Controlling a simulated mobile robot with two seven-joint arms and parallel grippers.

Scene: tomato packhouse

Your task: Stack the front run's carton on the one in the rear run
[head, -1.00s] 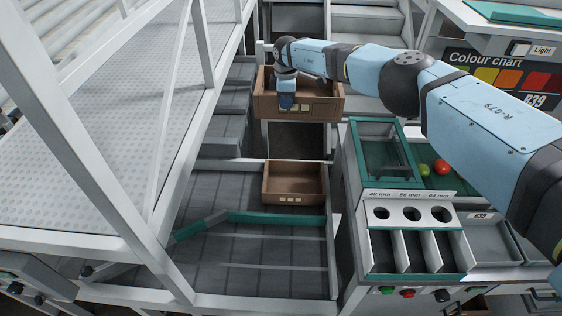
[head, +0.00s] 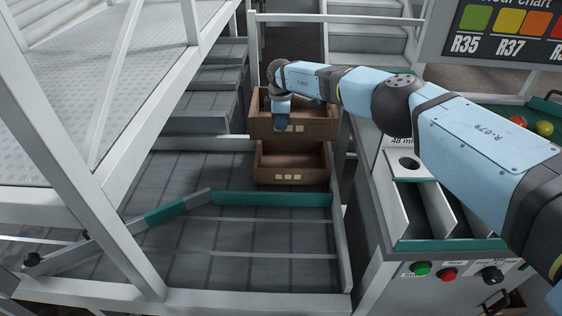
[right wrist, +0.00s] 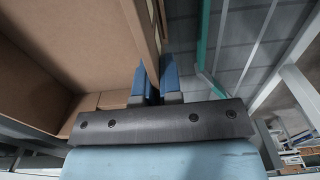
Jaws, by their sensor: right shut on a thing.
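One brown carton (head: 318,122) is held up in the head view, its open top showing. My right gripper (head: 282,123) is shut on its near wall. In the right wrist view, the blue fingers (right wrist: 158,85) straddle the wall of this carton (right wrist: 60,45), with its inside to the left. A second brown carton (head: 292,165) sits below it on the grey deck, behind the green rail. The held carton overlaps the far part of the lower one in the picture. I cannot tell whether the two touch. My left gripper is not in view.
The green rail (head: 272,199) crosses the deck (head: 240,235) in front of the lower carton. A white frame post (head: 100,190) stands at the left. A sizing bench (head: 440,215) with buttons stands at the right. The near deck is clear.

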